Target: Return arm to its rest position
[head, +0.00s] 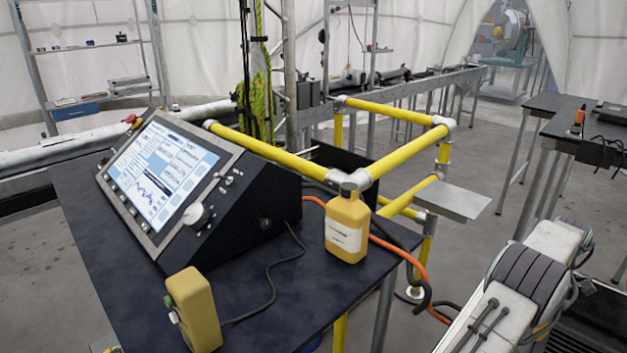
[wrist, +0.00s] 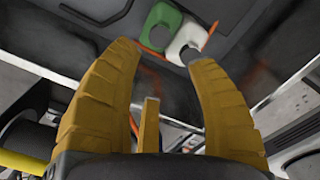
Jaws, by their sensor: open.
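My gripper (wrist: 156,48) shows in the wrist view with its two ridged yellow-brown fingers spread wide. No object is held between the fingertips. A green ring-shaped thing (wrist: 158,20) and a white one (wrist: 188,38) lie beyond the tips on a dark surface; I cannot tell what they are or how far off. In the head view, my white arm with its dark ribbed joint is at the lower right, to the right of the table. My gripper is out of that view.
A dark table (head: 250,315) bears a console (head: 160,180), a yellow bottle (head: 347,225) near its right edge and a yellow handheld box (head: 193,310) in front. Yellow railing (head: 400,165) stands behind. An orange hose (head: 400,253) runs beside the table. Another dark table (head: 555,112) is at right.

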